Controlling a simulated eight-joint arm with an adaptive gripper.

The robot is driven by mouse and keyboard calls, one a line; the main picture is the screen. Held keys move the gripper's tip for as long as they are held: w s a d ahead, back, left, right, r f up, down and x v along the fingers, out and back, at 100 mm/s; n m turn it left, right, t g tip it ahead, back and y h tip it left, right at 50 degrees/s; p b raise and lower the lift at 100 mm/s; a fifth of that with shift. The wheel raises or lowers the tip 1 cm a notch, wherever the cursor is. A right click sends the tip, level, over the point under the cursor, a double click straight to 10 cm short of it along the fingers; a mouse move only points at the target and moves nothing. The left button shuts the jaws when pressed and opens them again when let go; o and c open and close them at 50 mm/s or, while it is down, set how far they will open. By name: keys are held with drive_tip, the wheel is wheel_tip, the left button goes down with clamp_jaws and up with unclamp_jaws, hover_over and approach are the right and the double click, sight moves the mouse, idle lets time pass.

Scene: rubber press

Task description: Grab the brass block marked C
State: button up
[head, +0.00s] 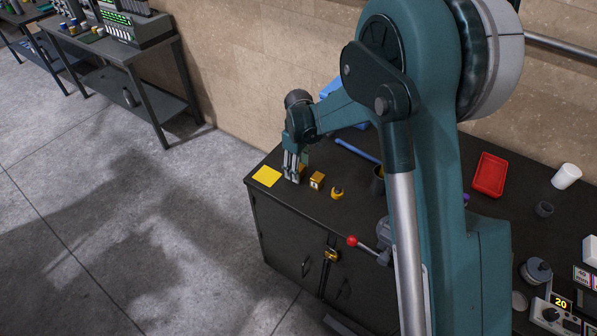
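My gripper (292,178) points down over the left end of the dark bench top in the head view. Its fingers hide part of a brass block (303,169) just behind and to their right. I cannot tell if the fingers are around this block or only in front of it, nor how far apart they are. A second brass block (317,180) with a pale label stands just right of the gripper, apart from it. The markings are too small to read, so I cannot tell which block is C.
A yellow square (267,176) lies left of the gripper. A small brass-coloured piece (337,193) is right of the blocks. A blue bar (358,151), dark cup (377,182) and red-knobbed lever (352,241) are further right. A red tray (490,174) lies beyond my arm.

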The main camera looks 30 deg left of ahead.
drive_tip(key=shift+c, duration=0.5)
drive_tip(key=c, duration=1.1)
drive_tip(key=shift+r, duration=0.1)
drive_tip(key=shift+r, duration=4.95)
